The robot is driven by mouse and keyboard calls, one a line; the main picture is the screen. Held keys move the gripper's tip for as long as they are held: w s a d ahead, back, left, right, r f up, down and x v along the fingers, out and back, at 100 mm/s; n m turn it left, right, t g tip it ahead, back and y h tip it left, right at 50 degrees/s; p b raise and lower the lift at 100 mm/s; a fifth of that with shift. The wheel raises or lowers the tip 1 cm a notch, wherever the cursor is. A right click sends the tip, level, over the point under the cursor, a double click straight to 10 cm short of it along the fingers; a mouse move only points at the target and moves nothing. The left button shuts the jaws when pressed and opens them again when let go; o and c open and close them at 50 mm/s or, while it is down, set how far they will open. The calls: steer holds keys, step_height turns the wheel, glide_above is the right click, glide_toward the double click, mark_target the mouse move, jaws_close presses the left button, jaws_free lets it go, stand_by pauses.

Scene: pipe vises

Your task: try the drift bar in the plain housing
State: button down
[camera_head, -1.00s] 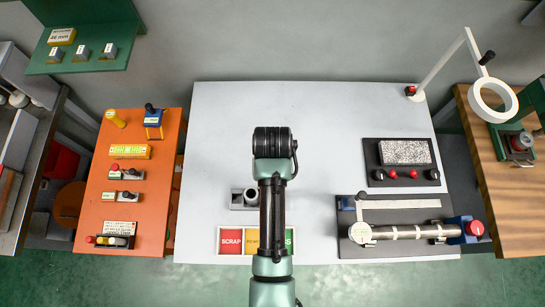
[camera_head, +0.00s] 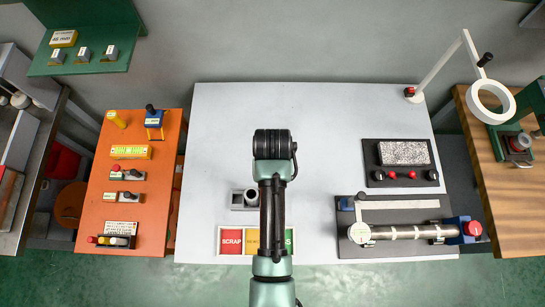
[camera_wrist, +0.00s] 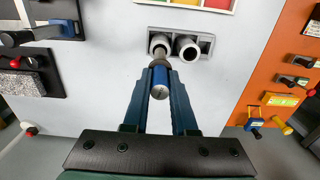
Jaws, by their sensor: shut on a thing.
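My gripper (camera_wrist: 160,73) is shut on the drift bar (camera_wrist: 160,91), which has a grey round end and a dark blue sleeve between my blue fingers. The bar points away from the wrist camera, and its far end meets the left of two pale round housings (camera_wrist: 154,42) in a grey block (camera_wrist: 210,44). I cannot tell how far, if at all, it is inside the bore. The right housing (camera_wrist: 188,48) stands beside it with its bore empty. Which housing is the plain one is not clear. In the head view my arm hides the gripper, the bar and part of the block (camera_head: 237,200).
A sorting tray with a red SCRAP section (camera_head: 230,240) lies at the table's front edge. A dark fixture (camera_head: 350,249) with a long metal pipe (camera_head: 405,232) and a speckled block (camera_head: 404,153) stand right. An orange bench (camera_head: 98,200) is left. The table's back (camera_head: 215,120) is clear.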

steer(key=shift+f+b, duration=0.95)
steer(key=shift+f, duration=0.7)
stand_by(1.4)
steer(key=c, duration=1)
jaws_free()
steer(key=shift+c, duration=0.2)
